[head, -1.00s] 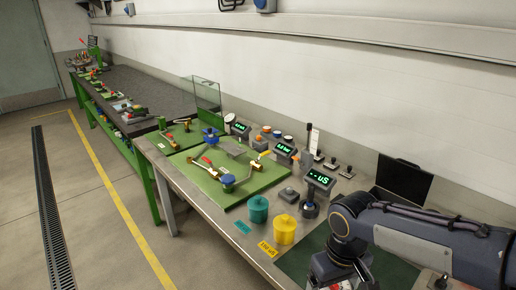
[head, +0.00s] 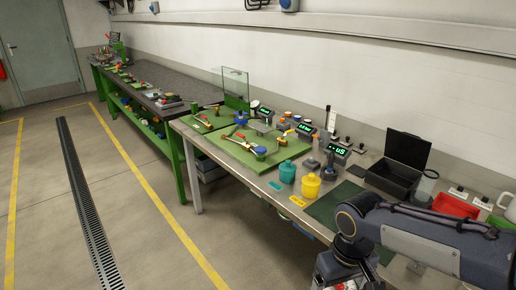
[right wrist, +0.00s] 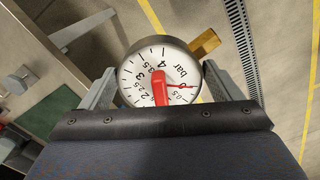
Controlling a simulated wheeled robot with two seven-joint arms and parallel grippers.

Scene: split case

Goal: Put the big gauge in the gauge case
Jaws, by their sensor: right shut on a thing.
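The big gauge (right wrist: 140,85) has a white dial marked in bar, a red pointer, a dark rim and a brass stem. In the right wrist view it sits between the two fingers of my right gripper (right wrist: 160,82), which is shut on it. The floor shows beyond it, with the bench edge at the left. The gauge case (head: 395,181) is black, with its lid standing open, on the bench at the right in the head view. My right arm is in front of it and lower. My left gripper is not in view.
A red tray (head: 455,206) and a glass jar stand right of the case. A yellow pot (head: 311,186), a teal pot (head: 287,171) and lit displays stand to its left. A dark green mat (head: 325,208) lies bare at the bench front. Floor left of the bench is clear.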

